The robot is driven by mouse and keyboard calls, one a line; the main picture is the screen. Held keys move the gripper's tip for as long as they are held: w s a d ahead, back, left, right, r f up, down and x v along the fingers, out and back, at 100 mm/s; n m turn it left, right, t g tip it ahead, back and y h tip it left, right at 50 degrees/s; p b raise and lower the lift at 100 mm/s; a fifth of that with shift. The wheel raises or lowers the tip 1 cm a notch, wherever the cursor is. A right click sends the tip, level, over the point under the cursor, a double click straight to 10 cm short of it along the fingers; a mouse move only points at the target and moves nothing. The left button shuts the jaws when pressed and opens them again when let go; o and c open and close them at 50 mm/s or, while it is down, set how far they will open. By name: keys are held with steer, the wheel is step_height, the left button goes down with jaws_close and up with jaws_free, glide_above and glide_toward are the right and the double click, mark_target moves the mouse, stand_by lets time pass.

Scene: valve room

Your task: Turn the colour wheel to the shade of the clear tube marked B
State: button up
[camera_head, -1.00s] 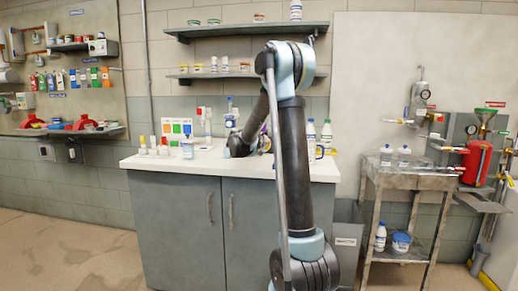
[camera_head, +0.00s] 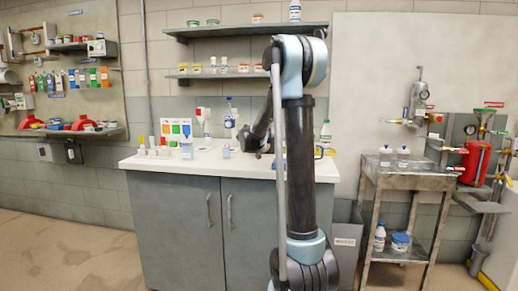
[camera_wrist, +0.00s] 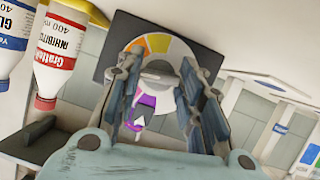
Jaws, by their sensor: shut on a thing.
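The colour wheel (camera_wrist: 155,46), a disc with orange, yellow and purple sectors on a dark square plate (camera_wrist: 112,42), is in the wrist view. My gripper (camera_wrist: 157,82) reaches over its face, with one finger on each side of a grey bar at its middle, and is shut on it. The fingers hide part of the disc. In the head view my gripper is at the counter's back, and my arm hides the wheel. No clear tube with a readable B shows.
In the head view, the white counter (camera_head: 200,163) holds a colour card (camera_head: 175,128), small bottles and a stand (camera_head: 204,120). A white structure (camera_wrist: 240,95) is at right.

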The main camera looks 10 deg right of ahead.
stand_by(0.4)
steer(key=o, duration=1.1)
steer(key=shift+c, duration=0.2)
steer(key=v, duration=1.1)
steer(key=shift+s, duration=0.3)
steer(key=shift+a, duration=0.1)
